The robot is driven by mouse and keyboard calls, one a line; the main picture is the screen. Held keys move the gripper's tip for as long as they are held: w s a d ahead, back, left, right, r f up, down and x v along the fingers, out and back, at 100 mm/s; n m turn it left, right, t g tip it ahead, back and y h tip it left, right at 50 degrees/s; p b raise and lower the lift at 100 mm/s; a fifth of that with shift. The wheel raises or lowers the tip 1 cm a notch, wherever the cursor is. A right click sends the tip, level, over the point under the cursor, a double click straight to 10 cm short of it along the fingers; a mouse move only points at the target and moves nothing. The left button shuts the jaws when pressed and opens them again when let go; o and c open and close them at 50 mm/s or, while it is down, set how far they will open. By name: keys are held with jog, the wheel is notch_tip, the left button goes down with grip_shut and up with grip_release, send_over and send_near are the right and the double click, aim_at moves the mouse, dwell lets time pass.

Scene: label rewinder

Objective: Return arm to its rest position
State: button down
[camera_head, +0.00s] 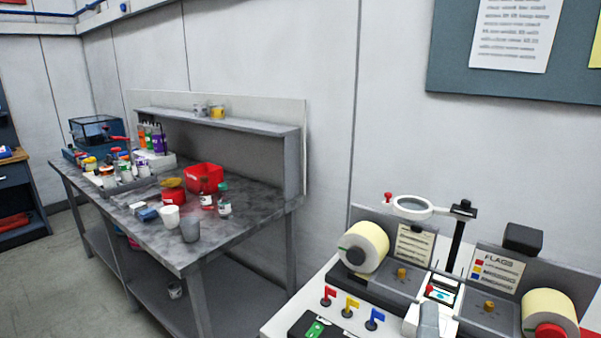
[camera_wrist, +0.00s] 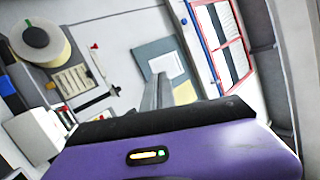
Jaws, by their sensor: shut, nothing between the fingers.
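My gripper (camera_wrist: 161,84) shows in the wrist view beyond its purple housing, with its grey fingers together and nothing between them. The wrist view is tilted. The label rewinder's left panel (camera_head: 412,243) stands at the lower right of the head view, with a cream label roll (camera_head: 371,240) on it. A second cream roll (camera_head: 547,306) with a red hub is at the right. One roll (camera_wrist: 35,42) also shows at the upper left of the wrist view, apart from my gripper. I cannot clearly make out my arm in the head view.
A magnifier (camera_head: 413,207) on a black post rises over the rewinder. Red, yellow and blue levers (camera_head: 350,306) stand at its front. A grey workbench (camera_head: 235,225) with cups, bottles and a red bin (camera_head: 205,177) is at the left. Floor (camera_head: 75,265) is clear at the far left.

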jog(key=s+f+n+g+y, duration=0.2)
jog(key=s+f+n, duration=0.3)
jog(key=s, duration=0.5)
jog(key=s+d+f+n+g+y, duration=0.1)
jog(key=s+f+n+g+y, duration=0.2)
jog(key=s+f+n, duration=0.3)
jog(key=s+d+f+n+g+y, duration=0.1)
jog(key=s+f+n+g, duration=0.3)
jog(key=s+n, duration=0.7)
jog(key=s+f+y, duration=0.1)
jog(key=s+f, duration=0.1)
jog(key=s, duration=0.3)
jog(key=shift+s+f+y, duration=0.15)
jog(key=shift+y, duration=0.25)
